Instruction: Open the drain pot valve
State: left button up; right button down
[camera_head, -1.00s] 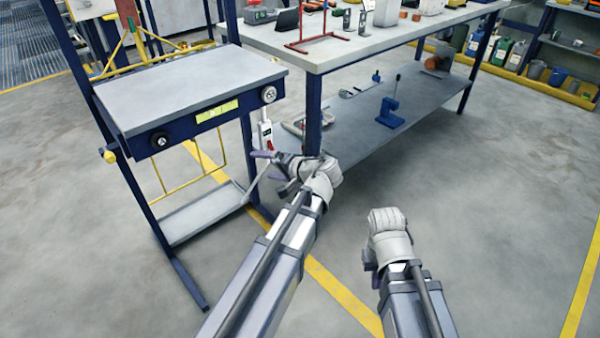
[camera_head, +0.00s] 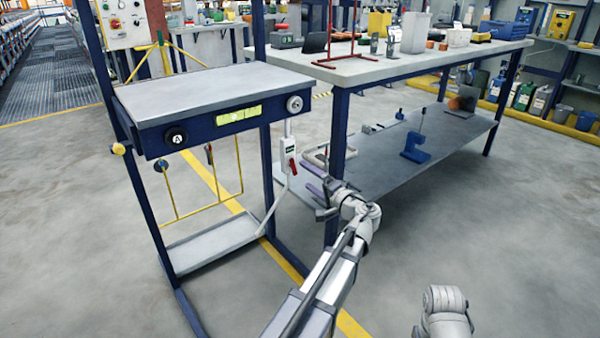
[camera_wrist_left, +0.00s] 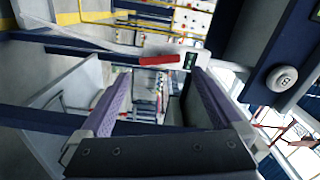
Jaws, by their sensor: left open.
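The likely drain valve is a small white box with a green label (camera_head: 288,147) and a red lever (camera_head: 293,166), on a thin grey pipe below the right front corner of the blue-framed bench. In the left wrist view the red lever (camera_wrist_left: 163,60) lies across the picture, beside the white box (camera_wrist_left: 190,58). My left gripper (camera_head: 312,178) is open and empty, its purple fingers pointing toward the valve from the right, apart from it. In the left wrist view its fingertips (camera_wrist_left: 162,76) straddle the lever's direction. My right wrist shows at the bottom; its fingers are hidden.
The blue-framed bench (camera_head: 200,88) has round knobs (camera_head: 294,103) on its front and a lower tray (camera_head: 212,243). A long table (camera_head: 400,66) with a lower shelf (camera_head: 385,165) stands close to the left arm. The floor at right is clear.

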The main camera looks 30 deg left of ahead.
aim_at(294, 167)
pick_arm(q)
jog(key=x, duration=0.5)
jog(key=shift+w+a, duration=0.15)
jog(key=shift+a, duration=0.2)
jog(key=c, duration=1.1)
jog(key=shift+m, duration=1.5)
jog(key=shift+c, duration=0.2)
jog(key=o, duration=1.1)
jog(key=shift+o, duration=0.2)
jog(key=v, duration=0.8)
